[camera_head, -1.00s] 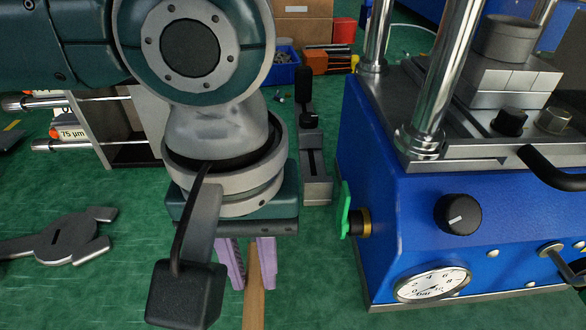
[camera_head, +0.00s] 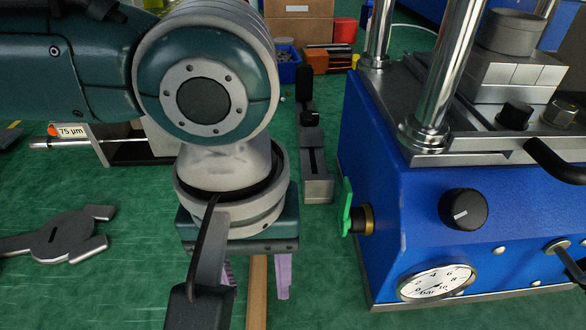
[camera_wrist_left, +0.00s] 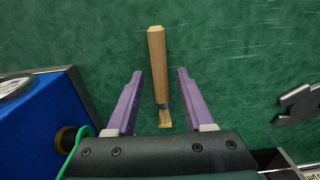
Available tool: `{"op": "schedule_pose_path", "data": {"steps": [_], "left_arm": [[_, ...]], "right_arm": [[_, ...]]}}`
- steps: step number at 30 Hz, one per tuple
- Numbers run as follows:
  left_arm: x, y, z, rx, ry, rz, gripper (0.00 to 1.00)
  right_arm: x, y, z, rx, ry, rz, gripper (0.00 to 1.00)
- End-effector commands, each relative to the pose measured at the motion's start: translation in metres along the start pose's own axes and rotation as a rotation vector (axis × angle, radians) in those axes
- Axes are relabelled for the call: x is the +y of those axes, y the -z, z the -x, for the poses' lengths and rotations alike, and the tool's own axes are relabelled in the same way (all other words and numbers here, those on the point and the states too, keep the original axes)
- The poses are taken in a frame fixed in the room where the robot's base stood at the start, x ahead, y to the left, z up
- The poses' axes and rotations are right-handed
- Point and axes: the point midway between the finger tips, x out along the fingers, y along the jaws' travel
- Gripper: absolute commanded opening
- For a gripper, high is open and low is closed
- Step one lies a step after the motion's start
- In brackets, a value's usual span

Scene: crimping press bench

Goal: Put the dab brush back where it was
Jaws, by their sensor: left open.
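The dab brush has a light wooden handle (camera_wrist_left: 157,55), a dark ferrule and short pale bristles (camera_wrist_left: 165,117). It appears to lie on the green bench top, bristle end toward my left gripper in the left wrist view. In the head view only part of its handle (camera_head: 257,290) shows, below my wrist. My left gripper (camera_wrist_left: 159,72) is open, its two purple fingers on either side of the brush with a clear gap on each side. It also shows in the head view (camera_head: 256,284), partly hidden by my wrist parts. My right gripper is out of view.
The blue press (camera_head: 400,210) stands close on the right, with a green-handled valve (camera_head: 347,207) on its side. A flat grey metal piece (camera_head: 62,236) lies at left. A dark, narrow upright fixture (camera_head: 316,170) stands behind the gripper. Bare green surface lies between.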

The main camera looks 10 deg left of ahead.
Motion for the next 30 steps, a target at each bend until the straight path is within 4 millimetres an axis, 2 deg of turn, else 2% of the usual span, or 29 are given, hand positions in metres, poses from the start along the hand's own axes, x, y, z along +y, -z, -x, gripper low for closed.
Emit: {"op": "schedule_pose_path", "data": {"steps": [5,12,18,24,28,30], "left_arm": [[0.0,0.0,0.015,0.0,-0.001,0.001,0.52],[0.001,0.001,0.07,0.001,-0.004,-0.001,0.52],[0.001,0.001,0.107,0.001,-0.002,0.0,0.52],[0.0,0.0,0.122,-0.001,0.0,0.0,0.52],[0.002,-0.002,0.122,-0.003,-0.01,-0.012,0.52],[0.009,-0.01,0.119,-0.01,-0.043,-0.056,0.52]], "right_arm": [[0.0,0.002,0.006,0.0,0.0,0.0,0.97],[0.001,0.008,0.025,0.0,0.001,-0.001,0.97],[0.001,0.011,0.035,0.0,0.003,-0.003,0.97],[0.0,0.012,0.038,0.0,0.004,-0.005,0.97],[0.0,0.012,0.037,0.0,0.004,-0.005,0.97],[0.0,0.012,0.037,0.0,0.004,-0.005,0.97]]}}
